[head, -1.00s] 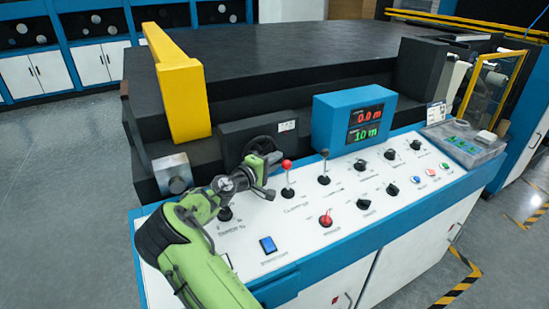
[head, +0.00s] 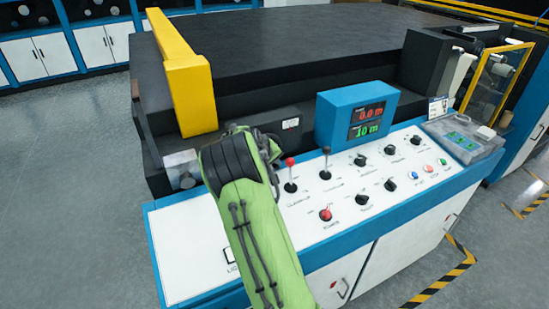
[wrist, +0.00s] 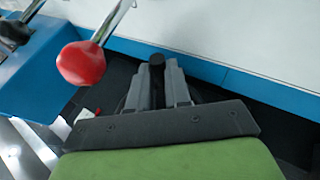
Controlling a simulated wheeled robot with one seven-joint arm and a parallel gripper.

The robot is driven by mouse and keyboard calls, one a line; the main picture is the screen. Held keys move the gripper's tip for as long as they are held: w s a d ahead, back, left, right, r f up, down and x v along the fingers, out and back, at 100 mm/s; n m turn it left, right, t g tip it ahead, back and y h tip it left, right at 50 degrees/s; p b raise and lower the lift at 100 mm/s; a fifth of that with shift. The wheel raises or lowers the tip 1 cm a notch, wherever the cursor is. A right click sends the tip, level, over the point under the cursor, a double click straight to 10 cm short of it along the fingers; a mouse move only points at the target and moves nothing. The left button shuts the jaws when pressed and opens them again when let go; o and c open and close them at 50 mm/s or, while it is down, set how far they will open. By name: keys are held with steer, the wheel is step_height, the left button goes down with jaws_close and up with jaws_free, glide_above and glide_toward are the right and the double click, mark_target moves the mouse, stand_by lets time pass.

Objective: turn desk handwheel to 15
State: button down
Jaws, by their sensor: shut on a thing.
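No full handwheel shows in either view. In the wrist view my gripper (wrist: 157,82) is shut, its grey fingers closed on a small black knob (wrist: 157,61). I cannot tell whether this knob belongs to the desk handwheel, as its lower part is hidden between the fingers. In the head view my green arm hides the fingers and the left part of the desk panel (head: 190,235). The blue display box (head: 335,112) reads 0.0 m in red above 10 m in green.
The red-knobbed lever (head: 290,176) stands right beside my arm; its red ball (wrist: 80,63) is close to the fingers in the wrist view. A black-knobbed lever (head: 325,163) and several dark dials stand further right. A yellow post (head: 190,95) rises behind left.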

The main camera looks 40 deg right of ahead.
steer(key=shift+w+a+m+t+y+p, duration=0.15)
steer(key=shift+y+p, duration=0.1)
steer(key=shift+y, duration=0.4)
steer(key=shift+s+a+m+t+y+p, duration=0.1)
steer(key=shift+a+t+y+p, duration=0.15)
steer(key=shift+y, duration=0.45)
steer(key=shift+w+a+m+t+y+p, duration=0.15)
steer(key=shift+y+p, duration=0.15)
steer(key=shift+y, duration=0.35)
steer(key=shift+f, duration=0.1)
steer(key=c, duration=1.1)
jaws_free()
steer(key=v, duration=1.5)
steer(key=shift+s+a+r+p, duration=0.1)
steer(key=shift+s+r+p, duration=0.05)
steer(key=shift+r+p, duration=0.2)
